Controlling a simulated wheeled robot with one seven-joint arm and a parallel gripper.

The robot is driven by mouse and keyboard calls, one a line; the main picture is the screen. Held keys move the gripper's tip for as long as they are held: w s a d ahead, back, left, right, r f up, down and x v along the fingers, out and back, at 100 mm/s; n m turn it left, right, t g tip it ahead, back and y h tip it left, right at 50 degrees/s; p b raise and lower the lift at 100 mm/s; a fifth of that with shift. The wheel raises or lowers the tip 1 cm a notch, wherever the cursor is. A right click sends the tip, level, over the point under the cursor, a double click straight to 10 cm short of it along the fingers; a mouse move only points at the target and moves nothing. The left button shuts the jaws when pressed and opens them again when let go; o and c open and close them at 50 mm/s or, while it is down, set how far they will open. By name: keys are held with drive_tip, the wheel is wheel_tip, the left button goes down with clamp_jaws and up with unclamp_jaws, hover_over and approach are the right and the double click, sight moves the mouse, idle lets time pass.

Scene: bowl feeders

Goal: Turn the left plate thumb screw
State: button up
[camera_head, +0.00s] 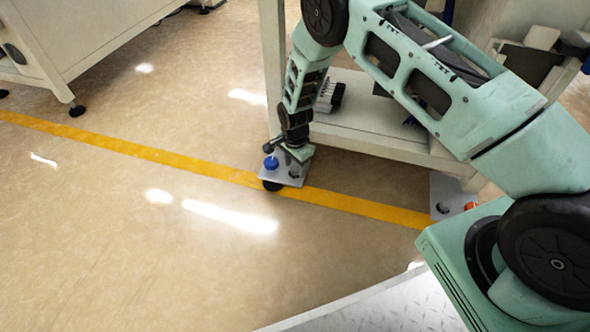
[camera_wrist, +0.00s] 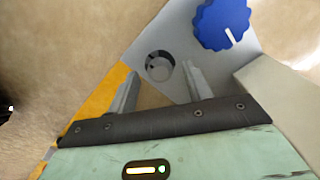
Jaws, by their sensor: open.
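The left plate (camera_head: 292,180) is a grey metal plate at the foot of the machine frame, also seen in the wrist view (camera_wrist: 182,38). A blue knurled thumb screw (camera_head: 271,163) stands on it; in the wrist view it is at the top right (camera_wrist: 223,23), with a white mark pointing toward the lower part of the picture. A round grey fitting (camera_wrist: 160,66) sits on the plate near my fingertips. In the head view my gripper (camera_head: 291,157) hides part of the plate.
A frame leg (camera_head: 272,70) and a low shelf (camera_head: 370,122) stand behind my gripper. A yellow floor line (camera_head: 150,153) passes the left plate. Floor to the left is clear.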

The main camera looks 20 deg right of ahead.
drive_tip(key=shift+f, duration=0.25)
drive_tip(key=c, duration=1)
drive_tip(key=shift+o, duration=0.2)
